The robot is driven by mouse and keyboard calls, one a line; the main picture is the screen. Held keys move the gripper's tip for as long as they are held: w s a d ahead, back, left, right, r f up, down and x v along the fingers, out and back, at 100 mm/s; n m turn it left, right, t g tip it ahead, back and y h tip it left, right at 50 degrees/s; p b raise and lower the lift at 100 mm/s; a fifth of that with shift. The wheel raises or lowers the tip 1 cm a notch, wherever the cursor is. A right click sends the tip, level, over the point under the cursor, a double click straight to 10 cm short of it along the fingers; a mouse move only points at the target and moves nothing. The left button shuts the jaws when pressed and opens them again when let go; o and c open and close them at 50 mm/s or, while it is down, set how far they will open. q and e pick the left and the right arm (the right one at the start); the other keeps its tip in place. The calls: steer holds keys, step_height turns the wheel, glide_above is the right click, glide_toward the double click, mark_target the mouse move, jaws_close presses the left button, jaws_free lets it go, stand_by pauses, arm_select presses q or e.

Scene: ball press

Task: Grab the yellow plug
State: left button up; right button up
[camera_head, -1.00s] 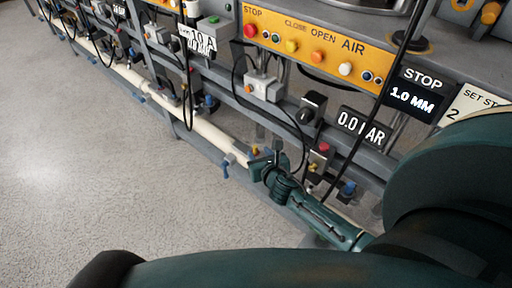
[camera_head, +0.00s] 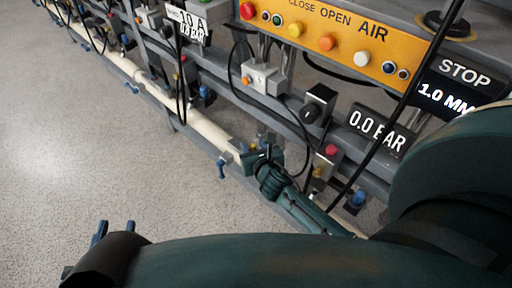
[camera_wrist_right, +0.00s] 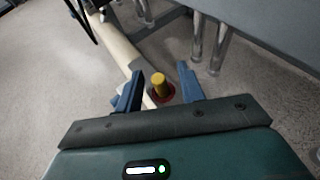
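My right gripper (camera_wrist_right: 160,92) is open, with one blue finger to each side of the plug. The fingers look apart from it; I cannot tell whether they are level with it in depth. In the head view my right gripper (camera_head: 262,156) is beside the cream pipe, low along the grey frame. My left gripper (camera_head: 114,231) is at the lower left over the floor, its blue fingers apart and empty.
The cream pipe (camera_head: 205,130) runs along the lower frame, with a blue valve handle (camera_head: 222,165) near my right gripper. Black cables hang before the orange button panel (camera_head: 340,35) and the 0.0 BAR display (camera_head: 377,130). Floor to the left is clear.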

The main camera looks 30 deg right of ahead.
steer(key=shift+w, duration=0.25)
steer(key=shift+c, duration=0.5)
jaws_close()
